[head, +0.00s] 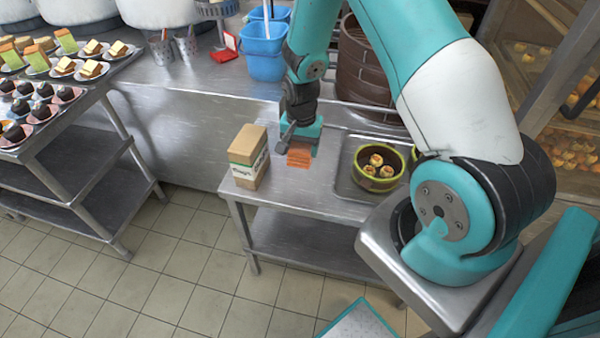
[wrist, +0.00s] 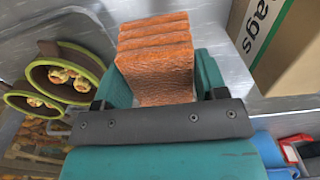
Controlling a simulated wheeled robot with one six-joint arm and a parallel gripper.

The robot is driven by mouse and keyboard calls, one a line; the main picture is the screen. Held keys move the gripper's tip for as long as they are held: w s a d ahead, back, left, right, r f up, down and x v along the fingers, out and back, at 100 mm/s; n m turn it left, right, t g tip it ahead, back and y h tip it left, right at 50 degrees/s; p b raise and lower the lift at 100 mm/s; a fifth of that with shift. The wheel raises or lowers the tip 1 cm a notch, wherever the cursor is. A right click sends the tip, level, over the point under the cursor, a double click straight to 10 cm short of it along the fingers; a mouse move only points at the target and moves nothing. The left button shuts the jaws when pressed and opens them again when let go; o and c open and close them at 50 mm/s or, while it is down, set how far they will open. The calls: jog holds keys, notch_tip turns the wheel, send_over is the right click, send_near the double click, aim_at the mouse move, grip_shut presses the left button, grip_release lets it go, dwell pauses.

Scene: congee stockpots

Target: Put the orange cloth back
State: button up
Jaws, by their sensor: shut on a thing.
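The orange cloth (head: 299,156) is a small folded stack with a ribbed, towel-like surface. My gripper (head: 301,140) points down over the steel table and is shut on it. In the wrist view the cloth (wrist: 158,62) sits between the two teal fingers of my gripper (wrist: 160,82), with its layered folds showing beyond them. The cloth is close to the table top, between the carton and the steamer tray. I cannot tell whether it touches the steel.
A brown carton (head: 248,157) stands left of my gripper. A green-rimmed steamer (head: 378,167) with buns sits in a tray on the right. Blue buckets (head: 265,48) and a red item (head: 224,52) are behind. Dessert racks (head: 88,85) stand left. Steel around the cloth is bare.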

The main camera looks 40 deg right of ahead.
notch_tip(320, 180, down, 11)
jog(key=shift+r+p, duration=0.1)
jog(key=shift+p, duration=0.4)
jog(key=o, duration=0.8)
jog(key=shift+o, duration=0.2)
notch_tip(320, 180, up, 12)
jog(key=shift+f+b, duration=0.2)
jog(key=shift+b, duration=0.45)
jog(key=s+a+r+n+y, duration=0.1)
jog(key=a+r+n, duration=0.4)
jog(key=a+r, duration=0.55)
jog(key=s+a+r+n+y, duration=0.1)
jog(key=s+a+r+n, duration=0.4)
jog(key=s+r, duration=0.4)
jog(key=s+a+r+n+y, duration=0.2)
jog(key=s+a+r+n, duration=0.4)
jog(key=s+r, duration=0.3)
jog(key=s+n, duration=0.1)
jog(key=s, duration=0.1)
jog(key=shift+s+n, duration=0.3)
jog(key=shift+s, duration=0.05)
jog(key=shift+a+r, duration=0.1)
